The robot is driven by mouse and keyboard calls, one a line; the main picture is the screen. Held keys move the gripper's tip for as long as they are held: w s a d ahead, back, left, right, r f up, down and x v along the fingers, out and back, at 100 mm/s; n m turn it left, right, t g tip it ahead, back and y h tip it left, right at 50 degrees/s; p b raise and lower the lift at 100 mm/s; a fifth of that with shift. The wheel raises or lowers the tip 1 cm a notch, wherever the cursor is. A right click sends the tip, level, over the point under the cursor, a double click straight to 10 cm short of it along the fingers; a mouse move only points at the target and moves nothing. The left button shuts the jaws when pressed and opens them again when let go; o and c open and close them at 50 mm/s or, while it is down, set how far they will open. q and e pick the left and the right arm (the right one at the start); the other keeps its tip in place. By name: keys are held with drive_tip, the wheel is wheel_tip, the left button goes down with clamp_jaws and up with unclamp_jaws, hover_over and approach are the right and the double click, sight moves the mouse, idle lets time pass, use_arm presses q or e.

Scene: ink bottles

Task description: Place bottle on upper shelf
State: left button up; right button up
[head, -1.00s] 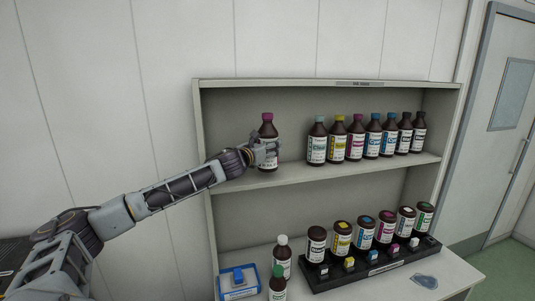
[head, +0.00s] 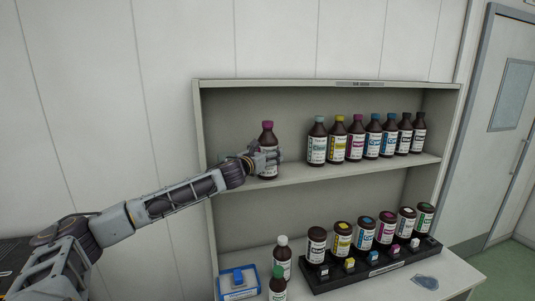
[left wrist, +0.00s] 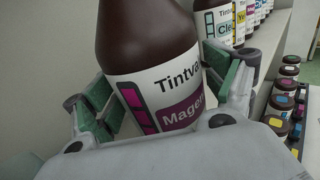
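The dark brown bottle with a magenta cap (head: 268,137) is upright at the left end of the upper shelf (head: 300,171), its base at or very near the shelf surface. My left gripper (head: 266,160) is around its lower body. In the left wrist view, the two green-padded fingers (left wrist: 164,88) lie on either side of the bottle (left wrist: 155,55), close against its magenta label. The bottle's cap is out of that view. My right gripper is not in view.
A row of bottles (head: 357,139) fills the right part of the upper shelf, with a gap to its left. Below are a black rack (head: 378,268) with several bottles, two loose bottles (head: 282,262) and a blue-and-white box (head: 238,282).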

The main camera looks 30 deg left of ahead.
use_arm(q)
drive_tip(key=shift+r, duration=0.1)
idle(0.4)
drive_tip(key=shift+s, duration=0.15)
drive_tip(key=shift+s+d+b, duration=0.1)
drive_tip(key=shift+s+b, duration=1)
drive_tip(key=shift+s, duration=1.2)
drive_tip(key=s+b, duration=0.4)
drive_tip(key=s, duration=0.3)
drive_tip(key=shift+d, duration=0.35)
